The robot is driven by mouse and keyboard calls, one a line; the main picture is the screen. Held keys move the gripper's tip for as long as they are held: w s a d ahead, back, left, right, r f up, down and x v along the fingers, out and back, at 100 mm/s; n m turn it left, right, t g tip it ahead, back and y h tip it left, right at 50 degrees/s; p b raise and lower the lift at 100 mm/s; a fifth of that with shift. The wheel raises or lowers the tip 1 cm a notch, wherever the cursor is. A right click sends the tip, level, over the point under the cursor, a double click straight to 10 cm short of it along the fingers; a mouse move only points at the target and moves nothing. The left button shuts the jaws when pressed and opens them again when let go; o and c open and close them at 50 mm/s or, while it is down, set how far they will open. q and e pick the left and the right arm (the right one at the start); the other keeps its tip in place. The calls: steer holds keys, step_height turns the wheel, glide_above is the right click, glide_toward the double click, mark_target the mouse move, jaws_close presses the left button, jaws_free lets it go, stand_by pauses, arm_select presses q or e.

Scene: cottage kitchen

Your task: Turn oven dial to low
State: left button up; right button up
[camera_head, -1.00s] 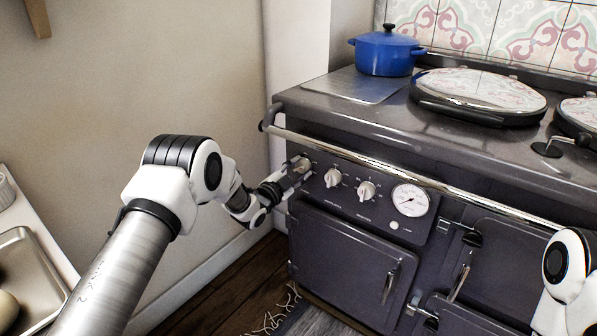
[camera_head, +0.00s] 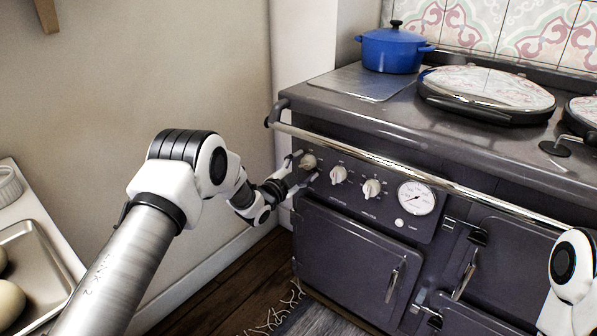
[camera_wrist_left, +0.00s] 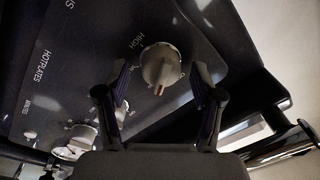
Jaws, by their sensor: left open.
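The oven's front panel carries a row of pale dials. The leftmost dial (camera_head: 308,161) is at my left gripper (camera_head: 305,167), whose two fingers are open and apart, to either side of it. In the left wrist view this dial (camera_wrist_left: 160,64) sits between the spread fingertips, with gaps showing on both sides. A small reddish mark shows on its lower edge, and HIGH is printed to its upper left. The lettering elsewhere around it is too small or hidden to read. Only part of my right arm shows at the right edge; its gripper is out of view.
A middle dial (camera_head: 338,174), a right dial (camera_head: 371,188) and a round gauge (camera_head: 416,198) are on the same panel. A chrome rail (camera_head: 400,168) runs just above. A blue pot (camera_head: 393,50) stands on the range top. The wall (camera_head: 170,70) is to the left.

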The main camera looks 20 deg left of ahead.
arm_select(q)
steer(key=v, duration=1.1)
steer(key=shift+s, duration=0.4)
steer(key=shift+a+f, duration=0.1)
steer(key=shift+a, duration=0.05)
